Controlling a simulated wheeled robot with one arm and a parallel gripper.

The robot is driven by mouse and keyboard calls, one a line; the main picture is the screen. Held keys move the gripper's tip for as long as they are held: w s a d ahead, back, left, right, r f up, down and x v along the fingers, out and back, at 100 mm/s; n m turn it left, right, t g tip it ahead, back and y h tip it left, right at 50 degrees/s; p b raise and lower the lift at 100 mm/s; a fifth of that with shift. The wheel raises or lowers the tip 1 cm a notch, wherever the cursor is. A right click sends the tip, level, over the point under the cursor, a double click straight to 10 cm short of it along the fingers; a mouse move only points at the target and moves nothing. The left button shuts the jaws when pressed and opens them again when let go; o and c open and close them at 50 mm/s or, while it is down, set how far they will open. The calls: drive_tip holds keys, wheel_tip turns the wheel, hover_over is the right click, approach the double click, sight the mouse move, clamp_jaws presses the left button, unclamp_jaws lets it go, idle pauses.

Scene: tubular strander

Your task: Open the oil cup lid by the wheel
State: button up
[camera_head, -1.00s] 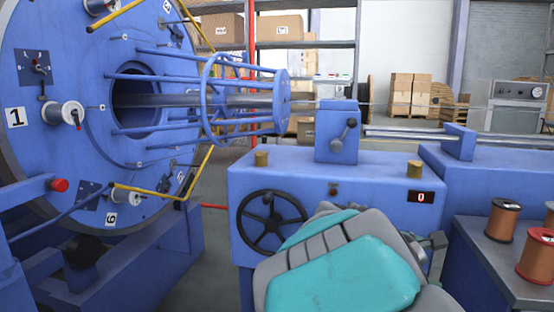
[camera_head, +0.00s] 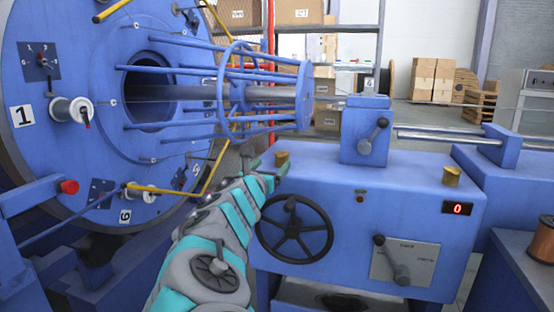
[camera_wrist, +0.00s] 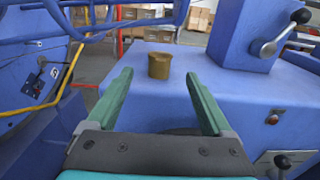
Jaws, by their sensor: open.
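The oil cup by the wheel is a small brass cup with its lid on top (camera_head: 282,159), at the left end of the blue cabinet top, above the black handwheel (camera_head: 295,229). In the wrist view the cup (camera_wrist: 159,66) stands upright just beyond my fingertips, roughly centred between them. My gripper (camera_head: 268,172) is at the cabinet's left edge, close to the cup. In the wrist view my gripper (camera_wrist: 157,78) is open, with two green fingers spread and nothing between them.
A second brass cup (camera_head: 452,175) stands at the cabinet's right end. A grey lever (camera_head: 374,136) sits on the blue block behind. The blue tubular cage (camera_head: 240,90) and yellow rods are close on the left. The cabinet top around the cup is clear.

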sight(279, 155)
drive_tip(key=shift+x, duration=2.55)
drive_tip(key=shift+r, duration=0.1)
drive_tip(key=shift+c, duration=0.2)
clamp_jaws()
drive_tip(key=shift+r+p, duration=0.15)
drive_tip(key=shift+p, duration=0.25)
